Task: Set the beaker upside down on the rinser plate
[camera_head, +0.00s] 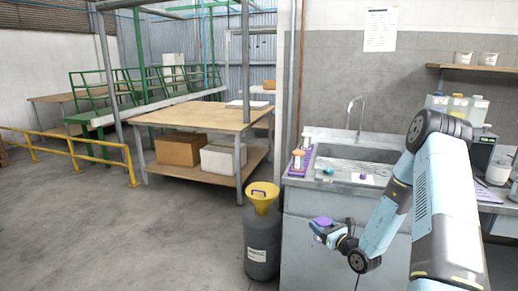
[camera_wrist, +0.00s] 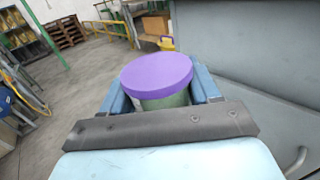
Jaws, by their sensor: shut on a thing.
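My gripper (camera_head: 324,232) is low in front of the sink unit, left of its front face. It is shut on a jar-like container with a flat purple top (camera_head: 322,221). In the wrist view the purple top (camera_wrist: 157,75) faces the camera, and a greenish body (camera_wrist: 165,101) shows below it between the two blue fingers. I cannot tell whether this container is the beaker. No rinser plate can be made out for sure; a small white and purple item (camera_head: 363,177) and a teal item (camera_head: 328,171) lie on the sink's front ledge.
A grey drum with a yellow funnel (camera_head: 262,198) stands close left of my gripper. The steel sink (camera_head: 350,158) has a tap behind it and a purple tray with bottles (camera_head: 299,162) at its left end. Bottles and pots crowd the right counter. The floor at left is clear.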

